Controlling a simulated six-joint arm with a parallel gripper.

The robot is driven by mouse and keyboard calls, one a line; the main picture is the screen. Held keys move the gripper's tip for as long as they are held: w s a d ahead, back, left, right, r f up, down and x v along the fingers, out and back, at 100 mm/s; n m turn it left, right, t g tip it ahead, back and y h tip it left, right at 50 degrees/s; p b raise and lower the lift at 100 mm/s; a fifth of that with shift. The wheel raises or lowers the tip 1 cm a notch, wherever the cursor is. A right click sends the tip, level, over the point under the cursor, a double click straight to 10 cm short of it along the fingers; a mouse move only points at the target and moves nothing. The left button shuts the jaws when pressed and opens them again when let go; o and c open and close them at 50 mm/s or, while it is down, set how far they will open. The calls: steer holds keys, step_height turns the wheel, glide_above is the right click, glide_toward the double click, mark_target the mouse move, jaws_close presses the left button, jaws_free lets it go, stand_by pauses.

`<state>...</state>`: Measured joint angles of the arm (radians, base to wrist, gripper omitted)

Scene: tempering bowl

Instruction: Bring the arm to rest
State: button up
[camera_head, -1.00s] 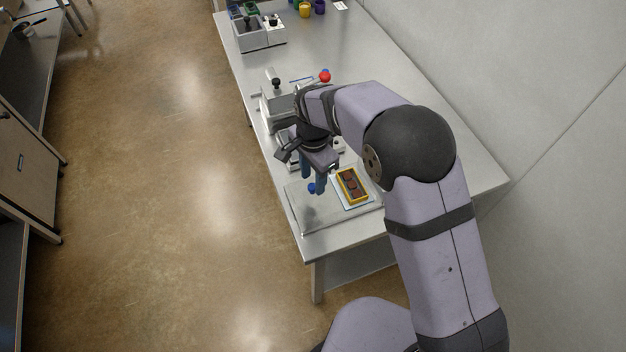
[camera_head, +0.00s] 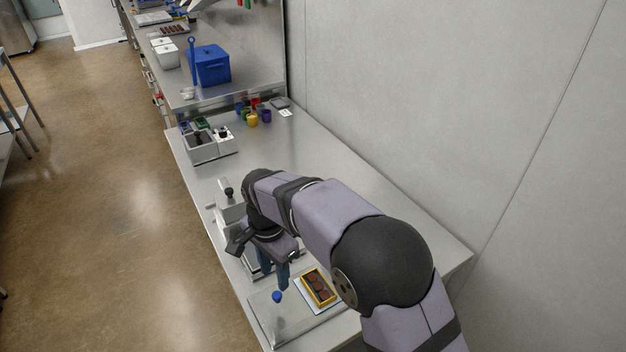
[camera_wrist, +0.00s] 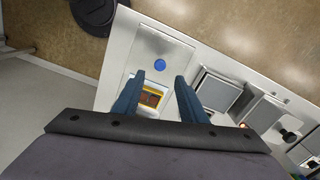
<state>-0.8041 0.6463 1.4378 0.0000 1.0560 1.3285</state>
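My gripper (camera_head: 273,277) hangs fingers down over the near end of the steel bench (camera_head: 335,160), above a pale tray (camera_head: 262,306). In the wrist view its two blue fingers (camera_wrist: 160,98) stand apart with nothing held between them. My arm reaches over the bench from the lower right. A yellow box with dark round pieces inside (camera_head: 319,288) lies to the right of the gripper; in the wrist view part of it (camera_wrist: 151,97) shows between the fingers. A blue round knob (camera_head: 277,296) shows just below the fingertips; the wrist view shows it (camera_wrist: 160,65) clear of them.
A grey machine (camera_head: 231,206) stands beyond the gripper. Grey containers with black-knobbed lids (camera_head: 207,147) and coloured cups (camera_head: 252,119) stand farther back. A blue bin (camera_head: 212,65) sits on the far bench. The bench middle is clear; a wall (camera_head: 450,90) runs along the right.

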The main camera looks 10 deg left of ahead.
steer(key=shift+n, duration=0.5)
steer(key=n, duration=0.3)
steer(key=shift+w+a, duration=0.35)
steer(key=s+d+f+n, duration=0.1)
steer(key=f+n, duration=0.1)
steer(key=s+d+f+n, duration=0.1)
steer(key=f+n, duration=0.1)
steer(key=s+d+f+n, duration=0.1)
steer(key=n, duration=0.1)
steer(key=shift+s+d+f, duration=0.35)
steer(key=shift+d+f, duration=0.05)
steer(key=s+d+r+g, duration=0.1)
steer(key=s+d, duration=0.5)
steer(key=d, duration=0.7)
steer(key=s+d+r+g, duration=0.1)
steer(key=s+d, duration=0.5)
steer(key=d, duration=0.6)
steer(key=w+d+r+m+t, duration=0.2)
steer(key=w+d+r+m, duration=0.1)
steer(key=d, duration=0.4)
steer(key=shift+r+m, duration=0.2)
steer(key=shift+m, duration=0.3)
